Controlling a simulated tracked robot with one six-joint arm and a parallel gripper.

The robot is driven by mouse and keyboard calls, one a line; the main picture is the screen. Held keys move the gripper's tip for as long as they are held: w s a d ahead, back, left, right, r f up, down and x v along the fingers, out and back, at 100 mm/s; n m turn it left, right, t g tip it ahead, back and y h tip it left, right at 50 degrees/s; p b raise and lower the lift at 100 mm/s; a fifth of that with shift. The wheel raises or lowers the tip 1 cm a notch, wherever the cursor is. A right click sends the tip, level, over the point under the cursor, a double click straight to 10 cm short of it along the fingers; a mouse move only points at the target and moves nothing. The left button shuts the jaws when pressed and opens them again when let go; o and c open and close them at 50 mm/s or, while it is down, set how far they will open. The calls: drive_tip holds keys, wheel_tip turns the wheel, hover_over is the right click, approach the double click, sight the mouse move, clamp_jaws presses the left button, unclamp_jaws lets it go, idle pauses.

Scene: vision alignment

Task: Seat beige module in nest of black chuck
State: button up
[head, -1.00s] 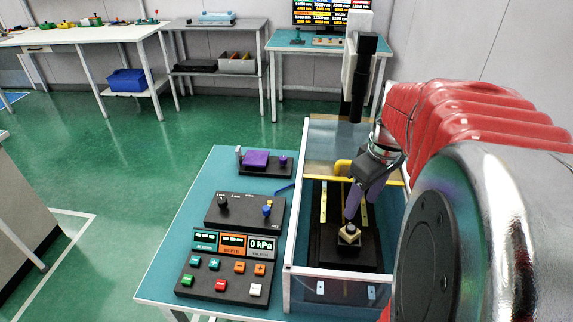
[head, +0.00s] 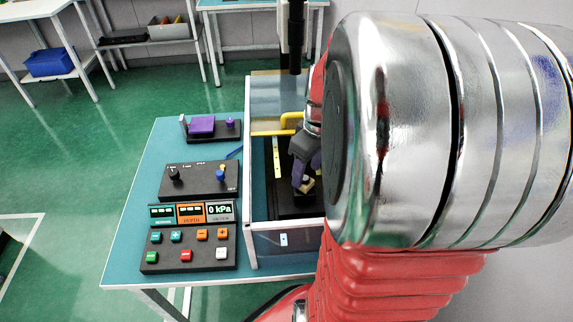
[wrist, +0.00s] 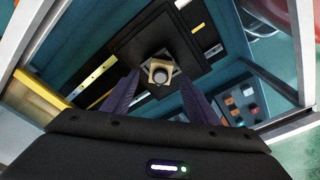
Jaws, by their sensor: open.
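The beige module (wrist: 158,72), a small square block with a dark round top, is at the middle of the black chuck (wrist: 135,42) in the wrist view. A grey square edge shows around it; I cannot tell whether it is fully down in the nest. My gripper (wrist: 160,95) is open, its two purple fingers spread on either side of the module and apart from it. In the head view the module (head: 307,186) shows partly beside my gripper's purple fingers (head: 303,178). The chuck (head: 290,206) is partly hidden there by my arm.
Clear walls in a white frame (head: 250,180) enclose the chuck, with a yellow bar (head: 278,130) across the back. Left of it stand a button panel (head: 187,248), a kPa display (head: 192,212), a knob panel (head: 198,181) and a purple block (head: 202,125).

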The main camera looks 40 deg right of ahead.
sight(305, 178)
wheel_tip(305, 178, down, 3)
drive_tip(key=shift+w+f, duration=0.1)
drive_tip(key=shift+w, duration=0.05)
idle(0.5)
drive_tip(key=c, duration=1.2)
drive_tip(key=shift+c, duration=0.2)
wheel_tip(305, 178, up, 18)
idle(0.5)
